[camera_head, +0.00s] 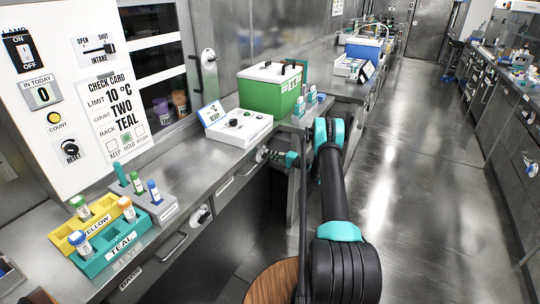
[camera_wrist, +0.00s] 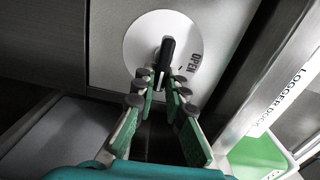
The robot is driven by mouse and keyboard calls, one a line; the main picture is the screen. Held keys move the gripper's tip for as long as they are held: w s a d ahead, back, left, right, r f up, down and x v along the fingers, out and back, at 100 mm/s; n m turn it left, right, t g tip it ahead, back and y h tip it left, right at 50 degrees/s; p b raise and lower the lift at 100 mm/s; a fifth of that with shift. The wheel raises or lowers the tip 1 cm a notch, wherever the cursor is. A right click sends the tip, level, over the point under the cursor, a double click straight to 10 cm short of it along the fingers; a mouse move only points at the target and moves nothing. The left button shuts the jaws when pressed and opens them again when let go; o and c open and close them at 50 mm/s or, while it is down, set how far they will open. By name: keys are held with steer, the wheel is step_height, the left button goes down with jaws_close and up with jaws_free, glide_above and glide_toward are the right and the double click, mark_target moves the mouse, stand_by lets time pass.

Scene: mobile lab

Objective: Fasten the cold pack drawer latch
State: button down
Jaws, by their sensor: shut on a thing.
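A round white latch plate (camera_wrist: 142,40) with a black handle (camera_wrist: 168,48) is on a grey drawer front in the wrist view. The handle stands nearly upright in that picture, and the word OPEN is printed to its right. My gripper (camera_wrist: 158,90) has its green-padded fingers shut on the lower part of the handle. In the head view my gripper (camera_head: 268,156) reaches left to the drawer front below the counter. There the latch plate (camera_head: 260,155) is small and partly hidden by the fingers.
A second round latch (camera_head: 201,216) is on a nearer front. The counter above holds a white control box (camera_head: 239,129), a green cooler (camera_head: 268,95), and yellow (camera_head: 80,240) and teal (camera_head: 110,252) racks. A LOGGER DOCK panel (camera_wrist: 275,90) is right of my gripper. The right aisle floor is clear.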

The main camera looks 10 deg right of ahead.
steer(key=shift+f+m, duration=0.1)
steer(key=shift+m, duration=0.3)
steer(key=c, duration=1.6)
jaws_free()
steer(key=shift+o, duration=0.2)
steer(key=v, duration=1.2)
